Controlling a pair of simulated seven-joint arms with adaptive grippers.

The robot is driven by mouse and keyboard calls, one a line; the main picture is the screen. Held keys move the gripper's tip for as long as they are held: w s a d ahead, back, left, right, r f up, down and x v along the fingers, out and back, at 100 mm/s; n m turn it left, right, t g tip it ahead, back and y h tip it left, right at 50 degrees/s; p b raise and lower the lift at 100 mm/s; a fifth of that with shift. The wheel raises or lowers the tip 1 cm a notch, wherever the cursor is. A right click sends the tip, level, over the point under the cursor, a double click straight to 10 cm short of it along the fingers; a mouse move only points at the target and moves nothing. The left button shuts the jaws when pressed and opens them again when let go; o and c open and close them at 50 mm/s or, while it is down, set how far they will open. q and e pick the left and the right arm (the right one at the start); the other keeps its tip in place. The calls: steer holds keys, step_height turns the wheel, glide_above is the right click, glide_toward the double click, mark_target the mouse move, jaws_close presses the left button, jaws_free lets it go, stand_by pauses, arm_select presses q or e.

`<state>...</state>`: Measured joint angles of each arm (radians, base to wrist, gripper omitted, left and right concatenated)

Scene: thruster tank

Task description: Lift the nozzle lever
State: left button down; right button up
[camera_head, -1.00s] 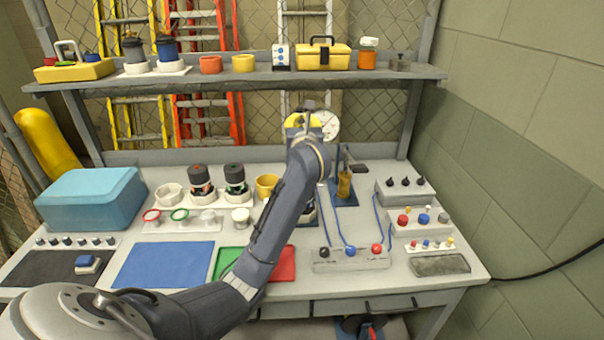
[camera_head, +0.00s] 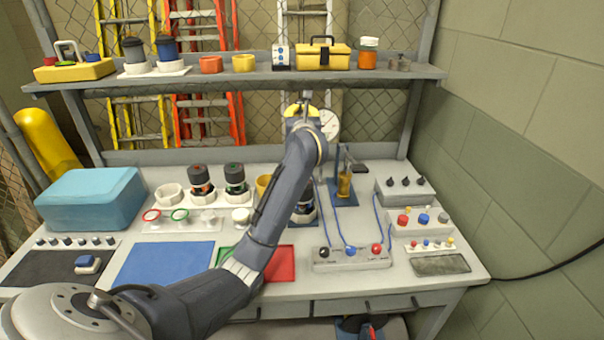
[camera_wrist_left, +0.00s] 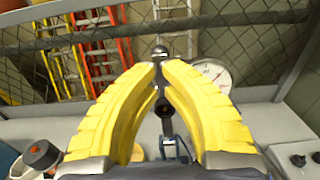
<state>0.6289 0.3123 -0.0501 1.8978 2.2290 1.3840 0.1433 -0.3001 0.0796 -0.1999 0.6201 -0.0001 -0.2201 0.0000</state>
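My left gripper (camera_head: 303,112) reaches over the bench's back middle. In the left wrist view my gripper (camera_wrist_left: 160,66) has its two yellow fingers drawn together at the tips. A grey rod with a round knob (camera_wrist_left: 160,51), which looks like the nozzle lever, stands between the tips; the fingers partly hide it. A black cylinder with a dark open end (camera_wrist_left: 165,110) shows between the fingers, lower down. A brass-coloured fixture (camera_head: 344,184) with a thin upright and a dark arm stands on a blue base, right of my wrist. My right gripper is not in view.
A round white gauge (camera_head: 329,125) is close to the right of my left gripper; it also shows in the left wrist view (camera_wrist_left: 212,73). The shelf (camera_head: 220,78) runs behind. A knobbed grey box (camera_head: 405,187) stands right. Blue cables rise from a socket strip (camera_head: 350,262).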

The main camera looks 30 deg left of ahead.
arm_select(q)
steer(key=v, duration=0.7)
stand_by(0.5)
